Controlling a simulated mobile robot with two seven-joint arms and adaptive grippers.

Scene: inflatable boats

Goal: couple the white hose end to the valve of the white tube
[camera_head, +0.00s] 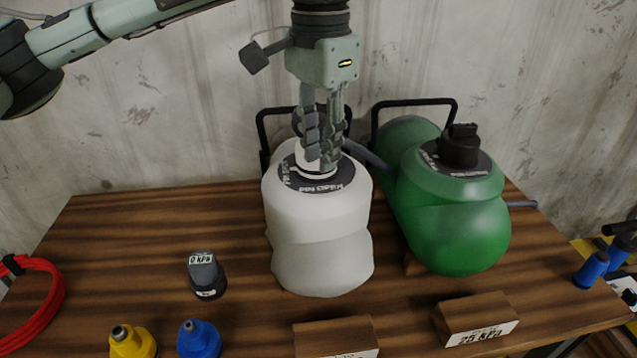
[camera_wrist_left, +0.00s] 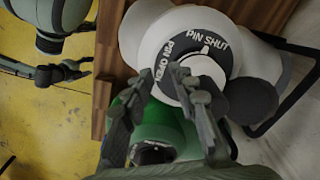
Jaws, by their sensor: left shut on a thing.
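The white tube (camera_head: 318,225) stands on the wooden table, with its dark valve collar (camera_head: 325,188) marked PIN OPEN on top. The collar also shows in the left wrist view (camera_wrist_left: 168,78), with PIN SHUT and PIN OPEN marks. My left gripper (camera_head: 322,160) points down over this valve, its fingers closed around the white hose end (camera_head: 306,156). The hose end sits at the middle of the collar; the fingers hide whether it is fully seated. My right gripper (camera_wrist_left: 62,74) shows at the left of the left wrist view; its jaw opening is unclear.
A green tube (camera_head: 455,225) with a black valve cap (camera_head: 459,145) stands close on the right. A grey gauge (camera_head: 206,275), yellow fitting (camera_head: 131,342), blue fitting (camera_head: 198,340) and wooden blocks (camera_head: 470,312) lie in front. A red hose coil (camera_head: 50,300) is at left.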

